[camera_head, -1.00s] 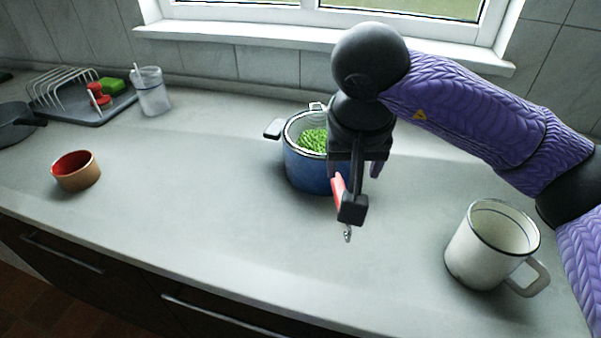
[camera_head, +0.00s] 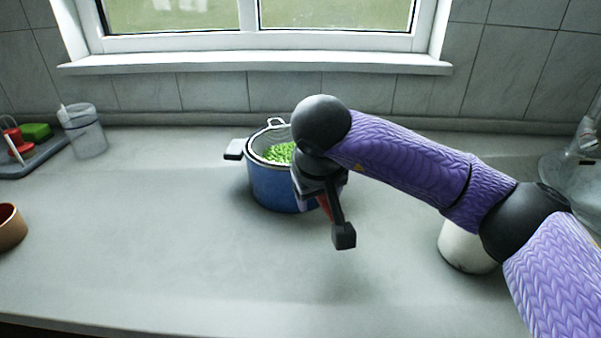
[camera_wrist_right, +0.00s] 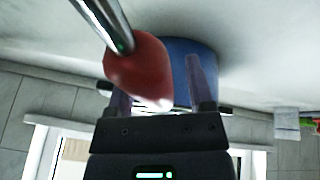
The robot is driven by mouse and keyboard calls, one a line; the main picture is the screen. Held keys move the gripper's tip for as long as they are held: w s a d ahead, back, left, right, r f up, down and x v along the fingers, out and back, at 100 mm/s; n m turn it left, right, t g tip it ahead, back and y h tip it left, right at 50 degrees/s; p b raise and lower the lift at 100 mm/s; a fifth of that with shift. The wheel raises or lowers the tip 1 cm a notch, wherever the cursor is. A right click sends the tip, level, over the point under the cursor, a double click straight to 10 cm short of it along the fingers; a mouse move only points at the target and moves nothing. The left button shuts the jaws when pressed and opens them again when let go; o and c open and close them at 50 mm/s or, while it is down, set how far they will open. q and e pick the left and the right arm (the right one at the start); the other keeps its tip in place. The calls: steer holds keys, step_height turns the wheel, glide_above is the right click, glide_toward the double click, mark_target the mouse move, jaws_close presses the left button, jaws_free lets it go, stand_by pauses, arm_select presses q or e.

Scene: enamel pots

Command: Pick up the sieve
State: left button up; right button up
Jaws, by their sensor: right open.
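The blue pot (camera_head: 268,187) stands on the counter with green peas (camera_head: 280,153) showing at its top. A wire loop (camera_head: 276,121) shows at its back rim; I take it as part of the sieve. A red handle (camera_head: 324,206) shows beside my right gripper (camera_head: 320,183), which is at the pot's right front. In the right wrist view the red handle (camera_wrist_right: 140,72), with a metal rod (camera_wrist_right: 104,22), lies across the space between the open fingers. I cannot tell whether they touch it. The sieve's bowl is mostly hidden. My left gripper is out of view.
A white mug (camera_head: 465,248) is partly hidden behind my right arm. A glass vessel (camera_head: 570,172) stands far right. A clear cup (camera_head: 85,135), a dish tray (camera_head: 45,157) and an orange bowl (camera_head: 9,228) are at left. The counter's front middle is free.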

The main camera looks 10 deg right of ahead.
steer(key=shift+r, duration=0.1)
jaws_close()
